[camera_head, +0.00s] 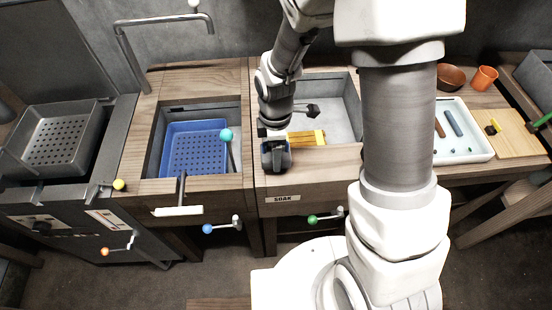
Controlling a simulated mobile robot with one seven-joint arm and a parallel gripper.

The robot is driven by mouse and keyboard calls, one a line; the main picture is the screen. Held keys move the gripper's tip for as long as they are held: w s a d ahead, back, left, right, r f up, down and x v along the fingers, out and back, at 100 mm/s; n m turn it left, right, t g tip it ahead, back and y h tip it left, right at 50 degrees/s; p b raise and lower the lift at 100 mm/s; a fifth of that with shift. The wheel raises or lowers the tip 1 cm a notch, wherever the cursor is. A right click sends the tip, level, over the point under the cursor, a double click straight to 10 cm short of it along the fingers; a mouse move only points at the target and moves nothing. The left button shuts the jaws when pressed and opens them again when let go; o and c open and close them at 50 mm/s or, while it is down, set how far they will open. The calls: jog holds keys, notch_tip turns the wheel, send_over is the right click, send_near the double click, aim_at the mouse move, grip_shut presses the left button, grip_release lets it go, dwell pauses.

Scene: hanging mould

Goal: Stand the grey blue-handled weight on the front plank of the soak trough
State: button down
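The soak trough (353,88) is a pale grey basin set in a wooden bench, with a "SOAK" label (283,198) on its front. Its wooden front plank (325,163) runs along the near side. My gripper (275,150) points down at the left end of this plank, by the basin's near left corner. A dark grey, bluish rounded form, seemingly the weight (287,160), shows right at the fingers. The fingers and arm hide most of it and its handle. I cannot tell whether the fingers are closed on it or whether it touches the plank.
A yellow-orange block (306,138) lies at the trough's near edge, right beside my gripper. A blue perforated basket (195,146) sits in the left basin. A white tray (468,153), a brown bowl (450,77) and an orange cup (484,78) are at right. My arm blocks the middle.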

jog(key=shift+f, duration=1.7)
jog(key=shift+f+b, duration=0.15)
jog(key=shift+b, duration=0.15)
grip_release()
